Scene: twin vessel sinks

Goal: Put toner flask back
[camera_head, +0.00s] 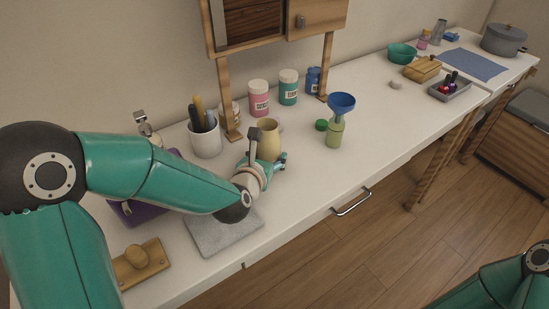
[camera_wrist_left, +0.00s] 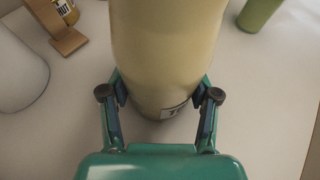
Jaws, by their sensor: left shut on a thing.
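The toner flask (camera_head: 269,142) is a pale yellow vessel upright over the white counter, near the cabinet posts. In the left wrist view the flask (camera_wrist_left: 168,50) fills the upper middle, with part of a label reading "TO" low on its side. My left gripper (camera_head: 268,170) is shut on the flask, one finger on each side of its lower part. The gripper's fingers (camera_wrist_left: 160,104) also show in the left wrist view. Whether the flask's base touches the counter is hidden. My right arm shows only at the lower right; its gripper is out of view.
A green bottle with a blue funnel (camera_head: 341,103) stands to the flask's right, a green cap (camera_head: 321,125) beside it. A white cup of tools (camera_head: 205,139) is left. Labelled jars (camera_head: 259,98) and wooden posts (camera_head: 327,66) stand behind. A grey slab (camera_head: 228,235) lies in front.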

